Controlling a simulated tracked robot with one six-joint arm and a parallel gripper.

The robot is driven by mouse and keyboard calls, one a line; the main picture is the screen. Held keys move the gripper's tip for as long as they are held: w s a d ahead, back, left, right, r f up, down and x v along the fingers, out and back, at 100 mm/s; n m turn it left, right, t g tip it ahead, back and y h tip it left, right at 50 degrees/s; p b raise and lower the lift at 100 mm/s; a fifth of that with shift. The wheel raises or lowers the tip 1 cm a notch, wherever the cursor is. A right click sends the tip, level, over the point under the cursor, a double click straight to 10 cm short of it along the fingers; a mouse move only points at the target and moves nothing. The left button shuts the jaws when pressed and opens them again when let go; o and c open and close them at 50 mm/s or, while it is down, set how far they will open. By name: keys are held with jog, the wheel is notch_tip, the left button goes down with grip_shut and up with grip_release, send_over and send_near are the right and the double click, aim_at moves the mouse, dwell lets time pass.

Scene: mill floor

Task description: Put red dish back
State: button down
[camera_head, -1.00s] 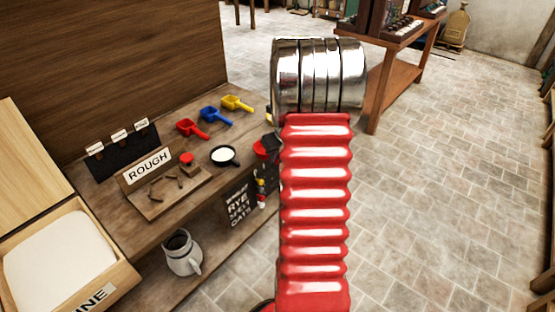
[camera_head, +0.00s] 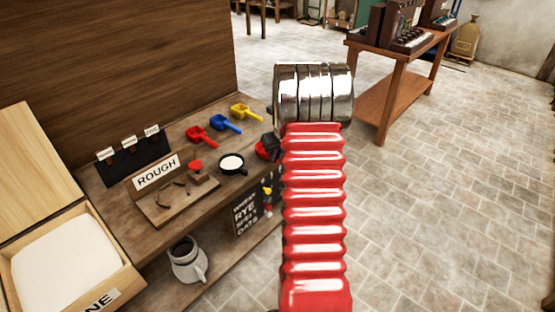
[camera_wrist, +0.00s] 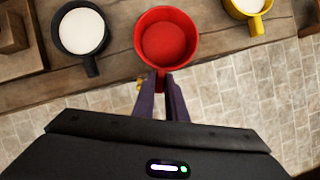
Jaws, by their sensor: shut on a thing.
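The red dish (camera_wrist: 167,38) is a round cup with a short handle, and its inside looks plain red. My gripper (camera_wrist: 165,84) is shut on the handle at the dish's near side. In the wrist view the dish overlaps the wooden bench top near its front edge; I cannot tell whether it rests there or hangs just above. In the head view only a sliver of the red dish (camera_head: 262,152) shows beside my red arm, which hides the rest. A black dish (camera_wrist: 82,32) with white contents sits to its left. A yellow dish (camera_wrist: 247,8) with white contents is to its right.
Red (camera_head: 200,136), blue (camera_head: 225,124) and yellow (camera_head: 246,113) scoops lie along the back of the bench. A board with a ROUGH sign (camera_head: 157,171) stands left. A grey jug (camera_head: 187,259) is on the lower shelf.

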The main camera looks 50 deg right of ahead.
jog(key=shift+w+d+f, duration=0.1)
jog(key=shift+w+d, duration=0.3)
jog(key=shift+w, duration=0.65)
jog(key=shift+w+d+f, duration=0.15)
jog(key=shift+w+d, duration=0.2)
jog(key=shift+w, duration=0.65)
jog(key=shift+w+d+f, duration=0.1)
jog(key=shift+w+d, duration=0.3)
jog(key=shift+w, duration=0.65)
jog(key=shift+f, duration=0.85)
jog(key=c, duration=1.7)
grip_release()
jog(key=v, duration=1.3)
jog(key=shift+s+r, duration=0.15)
jog(key=shift+r, duration=0.2)
